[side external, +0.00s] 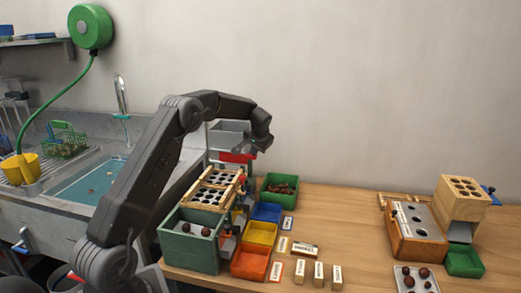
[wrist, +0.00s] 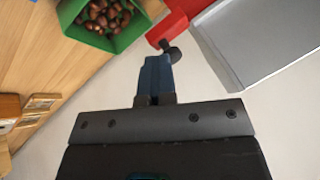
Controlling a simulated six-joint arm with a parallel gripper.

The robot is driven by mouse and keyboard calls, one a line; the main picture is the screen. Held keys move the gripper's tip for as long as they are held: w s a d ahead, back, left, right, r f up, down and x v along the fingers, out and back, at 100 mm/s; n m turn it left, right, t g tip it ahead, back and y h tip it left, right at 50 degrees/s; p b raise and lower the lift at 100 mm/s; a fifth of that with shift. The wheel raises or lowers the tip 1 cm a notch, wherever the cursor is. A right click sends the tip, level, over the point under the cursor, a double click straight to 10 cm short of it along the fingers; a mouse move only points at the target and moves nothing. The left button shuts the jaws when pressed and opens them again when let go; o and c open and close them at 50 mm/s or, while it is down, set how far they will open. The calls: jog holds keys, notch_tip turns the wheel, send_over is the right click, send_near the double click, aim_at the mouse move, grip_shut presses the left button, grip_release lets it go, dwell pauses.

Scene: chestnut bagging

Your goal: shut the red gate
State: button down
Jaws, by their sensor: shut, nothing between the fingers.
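The red gate (side external: 238,157) shows as a red piece below the grey metal hopper (side external: 230,137), behind the wooden rack. In the wrist view the red gate (wrist: 170,20) is at the top, with a dark round knob (wrist: 173,53) on a short stem. The hopper's grey metal (wrist: 262,40) lies to its right.
A green bin (side external: 279,190) of chestnuts stands close to the right of the gate. Blue, yellow (side external: 261,233) and orange bins line the table's left side, with labelled blocks beside them. The wooden rack (side external: 213,188) stands in front. The middle of the table is clear.

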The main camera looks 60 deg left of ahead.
jog(key=s+d+r+m+h, duration=0.1)
jog(key=s+d+r, duration=0.2)
jog(key=d+r, duration=0.5)
jog(key=s+d+r, duration=0.2)
jog(key=d+r, duration=0.4)
jog(key=d, duration=0.4)
jog(key=s+d+r+m+t+h, duration=0.1)
jog(key=s+d+r+t+h, duration=0.15)
jog(key=s+d, duration=0.7)
jog(key=s+d+f+m+h, duration=0.1)
jog(key=s+d+f, duration=0.1)
jog(key=s+d, duration=0.4)
jog(key=s+d+f+m+h, duration=0.1)
jog(key=s+d, duration=0.5)
jog(key=s, duration=0.6)
notch_tip(320, 180, down, 2)
jog(key=shift+f+m+h, duration=0.25)
jog(key=shift+m+h, duration=0.05)
jog(key=shift+h, duration=0.15)
